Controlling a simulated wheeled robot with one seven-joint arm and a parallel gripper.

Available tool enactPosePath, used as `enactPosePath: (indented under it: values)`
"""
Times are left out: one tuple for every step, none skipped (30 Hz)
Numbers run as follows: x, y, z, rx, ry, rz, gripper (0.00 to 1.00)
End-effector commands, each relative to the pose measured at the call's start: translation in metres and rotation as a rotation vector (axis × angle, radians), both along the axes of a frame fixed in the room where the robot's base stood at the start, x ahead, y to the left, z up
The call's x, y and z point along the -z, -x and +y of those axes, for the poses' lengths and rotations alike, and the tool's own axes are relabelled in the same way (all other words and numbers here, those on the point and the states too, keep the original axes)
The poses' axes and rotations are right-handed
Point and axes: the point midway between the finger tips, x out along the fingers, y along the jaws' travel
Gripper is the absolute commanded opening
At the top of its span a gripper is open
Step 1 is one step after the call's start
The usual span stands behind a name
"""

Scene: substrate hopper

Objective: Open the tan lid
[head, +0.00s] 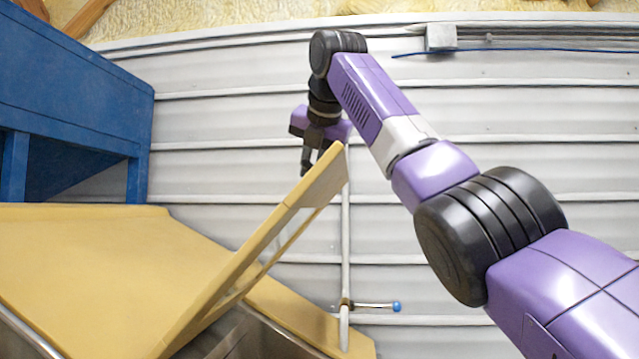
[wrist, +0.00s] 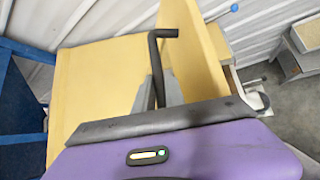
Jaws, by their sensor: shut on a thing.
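The tan lid (head: 290,225) is raised and steeply tilted above the hopper opening in the head view, its upper end near my gripper. In the wrist view the lid (wrist: 198,45) stands nearly edge-on, just right of the fingers. A dark bent handle (wrist: 157,60) rises between the grey fingers, beside the lid's face. My gripper (head: 311,155) is at the lid's upper end, shut on this handle; it also shows in the wrist view (wrist: 159,90). The handle's joint to the lid is hidden.
A flat tan panel (head: 80,250) covers the hopper's left part, with a dark opening under the lid. A blue structure (head: 75,95) stands at upper left. A grey pipe with a blue-tipped lever (head: 375,305) runs along the ribbed wall (head: 230,110) behind.

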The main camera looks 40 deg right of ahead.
Motion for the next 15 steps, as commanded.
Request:
enactPosePath:
  values:
    - [0.0003, 0.0002, 0.0042, -0.003, 0.003, 0.01, 0.0]
    - [-0.0007, 0.0006, 0.0055, -0.003, 0.006, 0.014, 0.0]
    - [-0.0019, 0.0012, 0.007, -0.003, 0.01, 0.017, 0.0]
    - [-0.0024, 0.0014, 0.0081, -0.004, 0.013, 0.019, 0.0]
    - [-0.0028, 0.0015, 0.0088, -0.004, 0.015, 0.021, 0.0]
    - [-0.0029, 0.0017, 0.0093, -0.004, 0.017, 0.024, 0.0]
    - [-0.003, 0.0017, 0.0095, -0.004, 0.018, 0.025, 0.0]
    - [-0.003, 0.0019, 0.0097, -0.004, 0.019, 0.026, 0.0]
    - [-0.003, 0.0019, 0.0098, -0.004, 0.019, 0.026, 0.0]
    - [-0.0029, 0.0019, 0.0099, -0.004, 0.02, 0.028, 0.0]
    - [-0.0027, 0.0018, 0.0099, -0.004, 0.02, 0.028, 0.0]
    - [-0.0026, 0.0019, 0.0099, -0.004, 0.02, 0.028, 0.0]
    - [-0.0025, 0.0018, 0.0098, -0.004, 0.02, 0.028, 0.0]
    - [-0.0024, 0.0018, 0.0099, -0.004, 0.019, 0.029, 0.0]
    - [-0.0022, 0.0017, 0.0099, -0.004, 0.019, 0.029, 0.0]
